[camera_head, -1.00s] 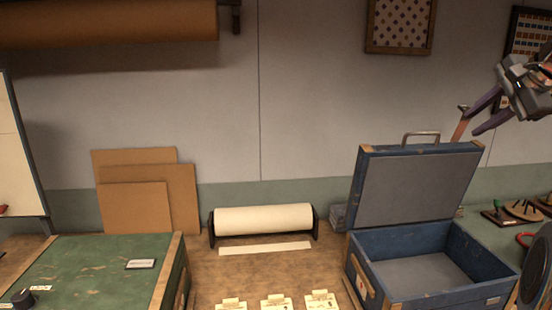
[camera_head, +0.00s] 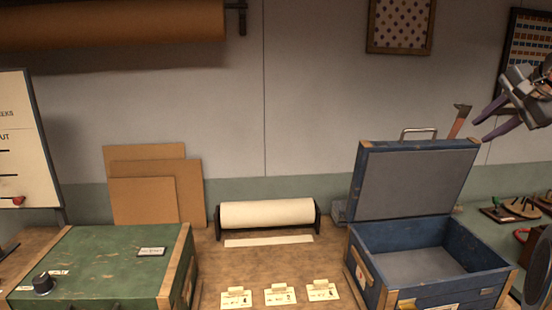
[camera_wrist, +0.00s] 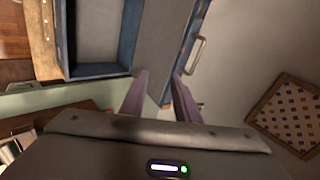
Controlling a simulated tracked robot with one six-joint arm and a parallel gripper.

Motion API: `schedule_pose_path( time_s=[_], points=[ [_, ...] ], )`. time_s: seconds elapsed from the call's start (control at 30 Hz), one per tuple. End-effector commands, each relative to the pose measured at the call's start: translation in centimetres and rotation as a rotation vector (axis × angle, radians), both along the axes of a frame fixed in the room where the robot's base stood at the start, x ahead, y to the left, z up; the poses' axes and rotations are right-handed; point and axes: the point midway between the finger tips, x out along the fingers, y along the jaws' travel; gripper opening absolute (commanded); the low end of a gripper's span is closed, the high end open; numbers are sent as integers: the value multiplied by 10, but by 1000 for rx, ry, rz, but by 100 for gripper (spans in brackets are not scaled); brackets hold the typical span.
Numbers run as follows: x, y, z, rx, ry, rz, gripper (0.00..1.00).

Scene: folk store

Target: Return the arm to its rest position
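My gripper (camera_head: 480,131) hangs at the upper right of the head view, to the right of the open lid of the blue case (camera_head: 366,262). Its two purple fingers are spread apart. In the wrist view my gripper (camera_wrist: 160,78) also shows its fingers apart, with nothing held between them. The blue case lies below and to the left of my gripper in the head view, with its lid raised and its visible inside empty. Most of my arm is outside the head view.
A green box (camera_head: 100,262) with a dark knob stands at the left. A paper roll (camera_head: 267,213) and several small cards (camera_head: 280,294) lie between the box and the case. A framed picture (camera_head: 401,25) hangs on the wall.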

Motion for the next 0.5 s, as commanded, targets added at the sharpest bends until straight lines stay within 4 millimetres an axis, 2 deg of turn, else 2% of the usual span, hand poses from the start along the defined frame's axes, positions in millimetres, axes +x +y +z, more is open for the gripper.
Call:
schedule_pose_path(
  time_s=[0.1, 0.3, 0.5],
  points=[
    [2, -9, -22, -24, 28, 11, 29],
    [-1, -17, -53, -70, 73, 33, 29],
    [-11, -7, -90, -143, 137, 92, 29]
  ],
)
